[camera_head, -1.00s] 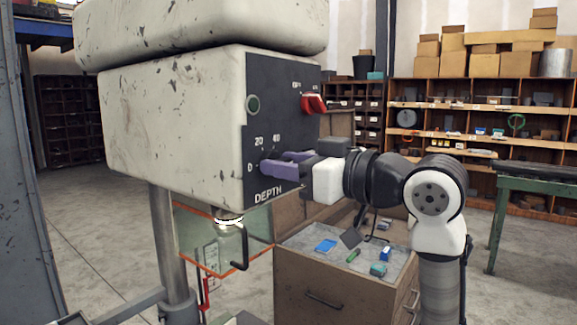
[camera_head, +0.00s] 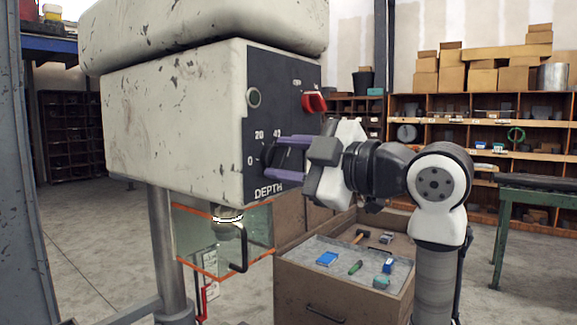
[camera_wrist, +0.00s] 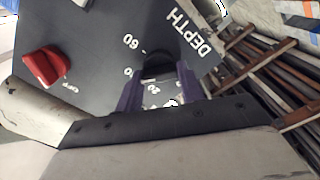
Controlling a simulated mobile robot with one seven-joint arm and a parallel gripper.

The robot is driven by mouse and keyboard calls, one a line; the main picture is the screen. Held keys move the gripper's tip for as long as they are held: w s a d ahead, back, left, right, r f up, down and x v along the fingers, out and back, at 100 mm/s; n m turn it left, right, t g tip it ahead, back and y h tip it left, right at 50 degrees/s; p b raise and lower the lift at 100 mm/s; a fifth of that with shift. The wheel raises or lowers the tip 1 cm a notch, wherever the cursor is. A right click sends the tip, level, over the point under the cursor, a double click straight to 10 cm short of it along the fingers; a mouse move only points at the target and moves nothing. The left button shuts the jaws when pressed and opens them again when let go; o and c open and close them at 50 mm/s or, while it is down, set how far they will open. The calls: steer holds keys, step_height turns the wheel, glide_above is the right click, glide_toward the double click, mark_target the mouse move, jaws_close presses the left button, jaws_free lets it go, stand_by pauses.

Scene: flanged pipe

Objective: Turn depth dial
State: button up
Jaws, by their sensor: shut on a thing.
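The depth dial (camera_head: 268,156) is a dark knob low on the black panel of the pale, chipped machine head, above the word DEPTH. My gripper (camera_head: 274,158) has purple fingers, one above the other, shut on the dial from the right. In the wrist view, the black dial (camera_wrist: 157,62) sits between the tips of my gripper (camera_wrist: 159,75). The fingers partly cover the scale, so I cannot tell the dial's setting. The numbers 0, 20 and part of 40 show in the head view, and 60 shows in the wrist view.
An orange-edged clear guard (camera_head: 195,238) hangs below. A wooden cabinet (camera_head: 345,292) with small tools on top stands below my arm. A green bench (camera_head: 540,196) is at right.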

steer(key=n+b, duration=0.1)
steer(key=n, duration=0.5)
steer(key=shift+f+b, duration=0.15)
steer(key=shift+b, duration=0.15)
steer(key=n+b, duration=0.1)
steer(key=n, duration=0.5)
steer(key=shift+n, duration=0.3)
steer(key=o, duration=1)
steer(key=b+v, duration=0.2)
steer(key=v, duration=1.2)
steer(key=shift+b, duration=0.35)
